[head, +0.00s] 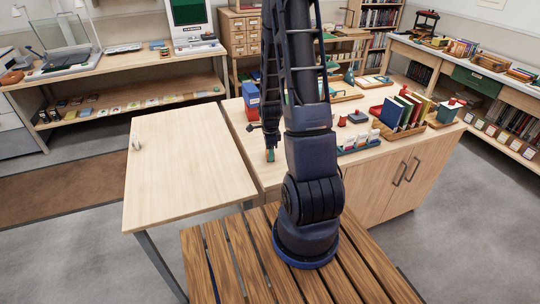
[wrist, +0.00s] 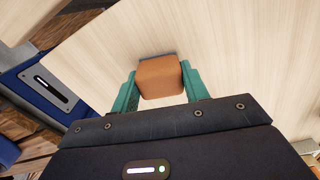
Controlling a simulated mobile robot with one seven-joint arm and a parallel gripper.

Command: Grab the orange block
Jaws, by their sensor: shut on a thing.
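The orange block (wrist: 160,78) shows in the wrist view between the two green fingers of my gripper (wrist: 159,88). The fingers are shut on its left and right sides. Pale wood surface shows behind the block. In the head view, my gripper (head: 270,155) points down over the left part of the pale wooden cabinet top (head: 262,174). The block is hard to make out there, at the fingertips. I cannot tell whether it touches the surface.
Right of my arm are a rack of upright books (head: 400,112) and a teal tray (head: 360,146) with cards. A blue box (head: 250,94) stands behind my gripper.

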